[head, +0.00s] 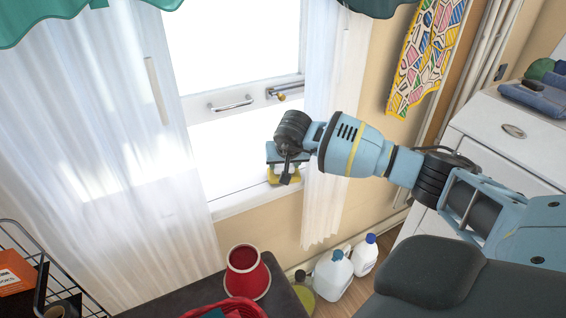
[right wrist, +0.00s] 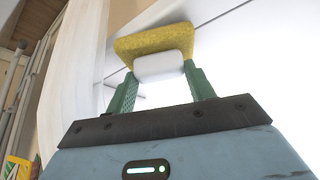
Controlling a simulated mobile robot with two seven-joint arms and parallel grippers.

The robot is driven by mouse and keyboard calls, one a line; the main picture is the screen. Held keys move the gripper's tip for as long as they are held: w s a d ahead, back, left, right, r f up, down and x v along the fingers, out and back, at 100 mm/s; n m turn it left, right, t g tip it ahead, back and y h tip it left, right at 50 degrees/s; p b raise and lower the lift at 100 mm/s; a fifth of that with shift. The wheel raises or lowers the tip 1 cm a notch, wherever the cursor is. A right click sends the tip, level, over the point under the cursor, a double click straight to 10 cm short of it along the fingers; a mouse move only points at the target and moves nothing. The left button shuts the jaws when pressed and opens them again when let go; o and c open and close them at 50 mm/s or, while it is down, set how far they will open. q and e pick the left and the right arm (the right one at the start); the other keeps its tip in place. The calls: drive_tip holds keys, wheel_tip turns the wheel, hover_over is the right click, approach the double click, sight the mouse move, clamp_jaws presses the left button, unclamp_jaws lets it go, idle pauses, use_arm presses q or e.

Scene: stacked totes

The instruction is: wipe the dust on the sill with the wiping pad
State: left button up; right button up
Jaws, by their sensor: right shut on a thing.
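My right gripper (head: 286,168) is at the right end of the white window sill (head: 238,199), beside the curtain. In the right wrist view its green fingers (right wrist: 161,92) are shut on the white grip of the wiping pad (right wrist: 153,43), which has a yellow underside. The pad's yellow part also shows in the head view (head: 284,179), low over or on the sill; I cannot tell whether it touches. I cannot make out the dust on the bright sill. My left gripper is not in view.
White curtains (head: 95,140) hang left and right (head: 335,190) of the window, the right one close to my arm. A red pot (head: 247,272) stands on a dark surface below. White bottles (head: 332,275) stand on the floor. A white drawer unit (head: 500,135) is at right.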

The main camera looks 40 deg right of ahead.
sight(269, 175)
drive_tip(key=shift+o, duration=0.2)
drive_tip(key=shift+d+h+p, duration=0.1)
drive_tip(key=shift+h+p, duration=0.2)
drive_tip(key=shift+w+a+f, duration=0.1)
drive_tip(key=shift+w+a, duration=0.1)
drive_tip(key=shift+a, duration=0.5)
drive_tip(key=shift+w+a, duration=0.15)
drive_tip(key=shift+a, duration=0.55)
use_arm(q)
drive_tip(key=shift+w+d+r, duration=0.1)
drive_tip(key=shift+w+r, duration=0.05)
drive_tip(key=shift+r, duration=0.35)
use_arm(e)
drive_tip(key=shift+w+a+f, duration=0.15)
drive_tip(key=shift+a+f, duration=0.05)
drive_tip(key=shift+a, duration=0.8)
use_arm(q)
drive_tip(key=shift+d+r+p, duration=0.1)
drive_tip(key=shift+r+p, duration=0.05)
drive_tip(key=shift+p, duration=0.15)
use_arm(e)
drive_tip(key=shift+r, duration=0.1)
